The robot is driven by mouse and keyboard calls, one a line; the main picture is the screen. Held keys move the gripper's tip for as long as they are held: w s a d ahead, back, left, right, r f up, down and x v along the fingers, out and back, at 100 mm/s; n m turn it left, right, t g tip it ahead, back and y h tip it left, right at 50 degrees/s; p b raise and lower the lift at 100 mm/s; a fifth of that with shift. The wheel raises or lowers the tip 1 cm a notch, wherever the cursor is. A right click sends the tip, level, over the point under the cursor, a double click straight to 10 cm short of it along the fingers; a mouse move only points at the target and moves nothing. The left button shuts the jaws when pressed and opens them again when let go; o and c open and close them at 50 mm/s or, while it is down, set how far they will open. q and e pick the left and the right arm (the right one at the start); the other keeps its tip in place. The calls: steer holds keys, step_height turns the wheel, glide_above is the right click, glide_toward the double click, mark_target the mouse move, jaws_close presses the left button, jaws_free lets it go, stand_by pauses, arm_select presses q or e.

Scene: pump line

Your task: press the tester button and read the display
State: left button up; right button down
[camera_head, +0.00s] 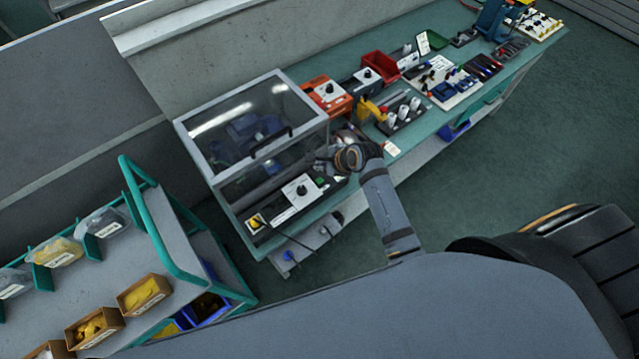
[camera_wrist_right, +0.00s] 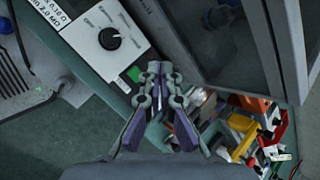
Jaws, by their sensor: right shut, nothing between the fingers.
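The tester is a black panel with a white plate and a black round knob (camera_head: 301,189), at the front of the bench below the clear-lidded box. The knob also shows in the right wrist view (camera_wrist_right: 109,38). A small green button (camera_wrist_right: 133,74) sits beside the plate, just left of my right fingertips; contact cannot be told. A white field with dark characters (camera_wrist_right: 53,12), reading roughly "0.16 Ω" and "2.0 MΩ", is cut by the top edge. My right gripper (camera_wrist_right: 160,70) is shut and empty; in the head view it is small over the panel's right end (camera_head: 326,161). My left gripper is out of view.
The clear-lidded box (camera_head: 250,125) holds a blue pump and stands right behind the panel. An orange device (camera_head: 327,95), a red bin (camera_head: 380,66) and tool trays crowd the bench to the right. A green-framed rack (camera_head: 165,225) stands at left.

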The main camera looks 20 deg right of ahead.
mark_target(321, 181)
step_height(321, 181, down, 3)
steer(key=shift+f+b, duration=0.1)
steer(key=shift+b, duration=1.1)
steer(key=shift+f, duration=0.35)
steer(key=shift+f+b, duration=0.45)
steer(key=shift+f, duration=0.4)
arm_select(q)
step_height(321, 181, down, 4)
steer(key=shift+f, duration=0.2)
arm_select(e)
steer(key=shift+f, duration=0.35)
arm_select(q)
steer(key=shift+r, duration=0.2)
